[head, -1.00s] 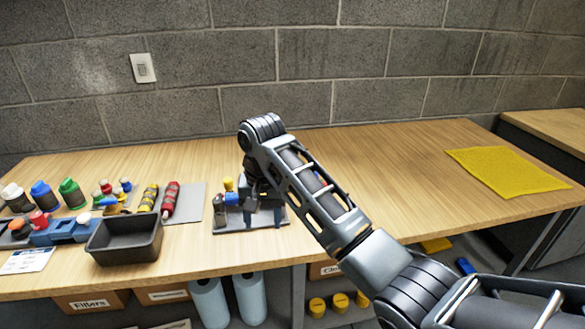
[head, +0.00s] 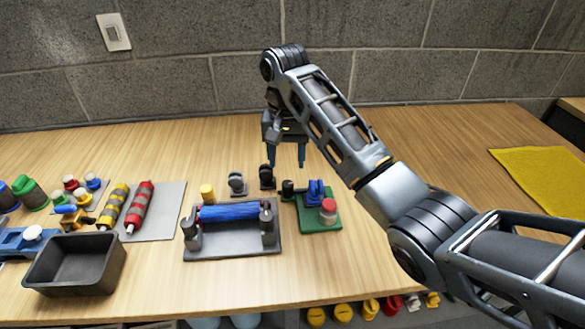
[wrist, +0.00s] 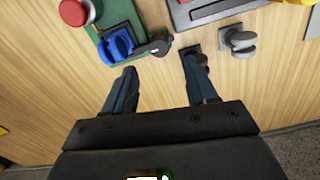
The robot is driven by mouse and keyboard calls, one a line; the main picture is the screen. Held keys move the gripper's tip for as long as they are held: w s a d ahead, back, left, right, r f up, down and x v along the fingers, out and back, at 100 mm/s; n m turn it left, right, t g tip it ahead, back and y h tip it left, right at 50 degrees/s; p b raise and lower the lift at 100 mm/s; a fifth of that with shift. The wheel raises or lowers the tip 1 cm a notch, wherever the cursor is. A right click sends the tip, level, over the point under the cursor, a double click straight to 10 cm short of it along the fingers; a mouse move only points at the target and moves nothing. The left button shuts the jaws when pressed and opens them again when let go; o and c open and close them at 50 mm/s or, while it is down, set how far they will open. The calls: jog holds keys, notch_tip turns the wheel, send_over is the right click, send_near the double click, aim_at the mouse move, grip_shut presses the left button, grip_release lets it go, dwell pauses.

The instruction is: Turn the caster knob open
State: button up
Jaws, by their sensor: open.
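My gripper (head: 286,164) is open and empty, pointing down over the table behind the fixtures; its two blue fingers also show in the wrist view (wrist: 160,75). A small black knob (head: 267,178) stands on the table in front of the fingers; in the wrist view the right fingertip partly covers it (wrist: 190,49). A grey round knob (head: 236,184) stands to its left and shows in the wrist view (wrist: 239,40). A dark knob (head: 288,189) sits at the green plate's edge, ahead of the finger gap in the wrist view (wrist: 159,47). I cannot tell which is the caster knob.
The green plate (head: 316,224) carries a blue clamp (head: 315,191) and a red button (head: 328,207). A grey fixture (head: 232,248) holds a blue roller (head: 228,213). A yellow cap (head: 207,192) stands behind it. A black tray (head: 74,268) is at left.

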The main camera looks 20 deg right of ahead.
aim_at(288, 183)
notch_tip(288, 183, down, 8)
jog(key=shift+r, duration=0.15)
dwell(0.3)
jog(key=c, duration=1.1)
